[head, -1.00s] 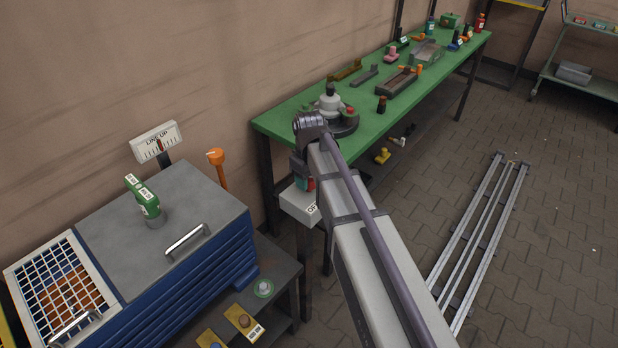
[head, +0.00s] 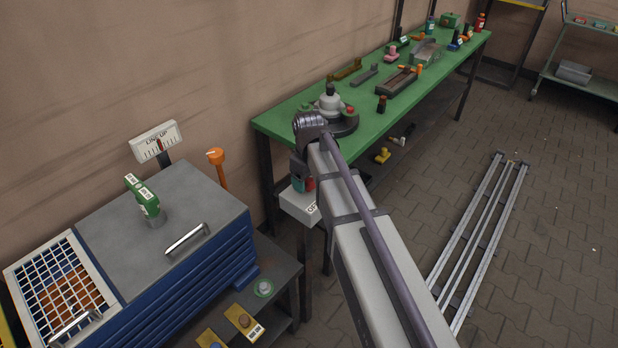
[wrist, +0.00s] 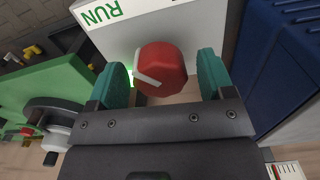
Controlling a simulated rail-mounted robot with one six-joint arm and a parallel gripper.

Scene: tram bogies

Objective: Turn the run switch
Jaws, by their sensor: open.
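The run switch is a red knob (wrist: 160,68) with a white pointer bar, on a pale box (wrist: 115,28) marked RUN in green. A green glow shows beside the knob, at its left. My gripper (wrist: 162,76) is open, with one teal finger on each side of the knob. A narrow gap shows at each finger, so no grip on the knob is visible. In the head view the switch box (head: 299,205) stands on a post left of the green bench, and my gripper (head: 301,184) is just above it. My arm hides part of the box.
A blue drawer cabinet (head: 215,262) stands at the left, with a green tool (head: 147,198) on top. The green workbench (head: 285,122) behind carries a round grey fixture (head: 330,103) close to my wrist. Rails (head: 478,235) lie on the floor at right.

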